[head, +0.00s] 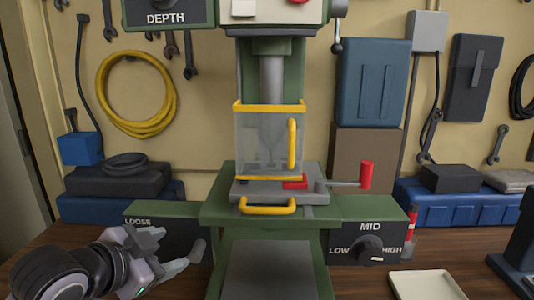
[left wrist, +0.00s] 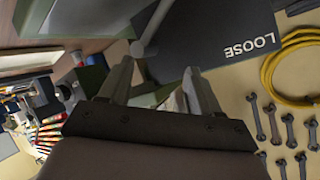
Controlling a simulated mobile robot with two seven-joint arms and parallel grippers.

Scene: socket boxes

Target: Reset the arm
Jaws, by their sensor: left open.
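My left gripper (head: 172,247) is at the lower left of the head view, in front of the dark panel marked LOOSE (head: 150,222). Its fingers are apart with nothing held between them. A grey lever (head: 198,251) on that panel stands just right of the fingertips; I cannot tell whether they touch. In the left wrist view the two fingers of the left gripper (left wrist: 158,75) are spread, and the LOOSE panel (left wrist: 225,50) lies beyond them. My right gripper is in neither view.
A green drill press (head: 222,212) with a clear, yellow-edged guard (head: 250,140) and a red-handled vise (head: 366,175) stands at the centre. A MID/LOW/HIGH knob (head: 369,248) and a cream tray (head: 425,285) are at right. A yellow hose (head: 103,95) hangs behind.

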